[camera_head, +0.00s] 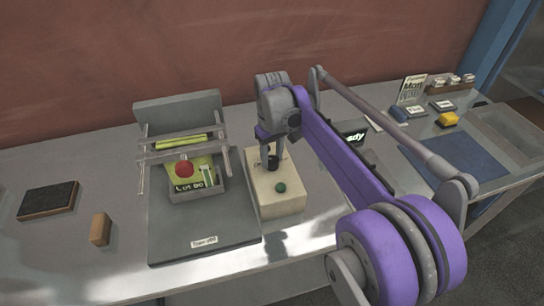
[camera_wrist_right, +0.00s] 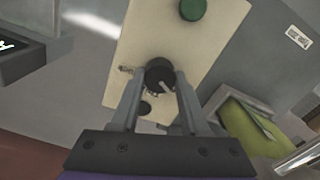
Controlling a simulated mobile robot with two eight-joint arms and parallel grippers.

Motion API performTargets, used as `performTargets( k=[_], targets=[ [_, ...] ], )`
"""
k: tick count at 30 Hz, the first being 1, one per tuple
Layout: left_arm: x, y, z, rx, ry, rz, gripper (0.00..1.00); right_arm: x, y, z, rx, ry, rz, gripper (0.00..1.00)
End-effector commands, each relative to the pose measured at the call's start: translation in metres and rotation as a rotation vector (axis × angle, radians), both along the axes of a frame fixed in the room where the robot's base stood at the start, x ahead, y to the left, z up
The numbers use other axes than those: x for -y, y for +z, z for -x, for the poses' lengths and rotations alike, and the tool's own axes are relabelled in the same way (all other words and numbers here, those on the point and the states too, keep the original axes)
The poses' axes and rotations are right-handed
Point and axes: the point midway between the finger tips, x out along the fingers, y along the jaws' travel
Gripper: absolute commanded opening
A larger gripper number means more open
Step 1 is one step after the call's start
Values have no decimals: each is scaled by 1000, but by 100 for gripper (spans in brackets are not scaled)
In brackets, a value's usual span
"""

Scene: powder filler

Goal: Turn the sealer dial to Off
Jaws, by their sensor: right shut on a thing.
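The sealer control box (camera_head: 262,206) is a cream block near the middle of the bench. A black dial (camera_head: 272,163) stands on its top, with a round green button (camera_head: 281,187) in front of it. My right gripper (camera_head: 270,153) reaches down from above and is shut on the dial. In the right wrist view the two grey fingers (camera_wrist_right: 159,84) stand on either side of the black dial (camera_wrist_right: 159,70), which has a light pointer mark. The green button (camera_wrist_right: 193,8) is at the top. Dial lettering is too small or hidden to read. My left gripper is not in view.
Left of the box is a grey machine (camera_head: 178,105) with a red knob (camera_head: 184,168) and a yellow-green pouch. A dark block (camera_head: 48,199) and a tan block (camera_head: 100,229) lie at left. A blue mat (camera_head: 455,163) and small items are at right.

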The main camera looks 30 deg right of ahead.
Motion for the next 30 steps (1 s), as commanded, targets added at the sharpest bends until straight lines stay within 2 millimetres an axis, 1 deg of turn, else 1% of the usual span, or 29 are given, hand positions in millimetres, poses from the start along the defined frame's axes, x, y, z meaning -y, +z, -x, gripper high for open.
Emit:
performTargets(
  k=[7,8,9,12,20,23,26,30],
  targets=[
    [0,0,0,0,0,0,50,0,0,0,1,1,1,0],
    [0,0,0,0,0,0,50,0,0,0,1,1,1,50],
    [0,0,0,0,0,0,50,0,0,0,1,1,1,58],
    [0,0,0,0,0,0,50,0,0,0,1,1,1,75],
    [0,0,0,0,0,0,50,0,0,0,0,0,0,75],
    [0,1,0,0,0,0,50,0,5,0,0,0,0,75],
    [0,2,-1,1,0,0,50,0,17,0,1,0,0,75],
    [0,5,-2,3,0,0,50,0,46,0,1,0,0,75]
  ],
)
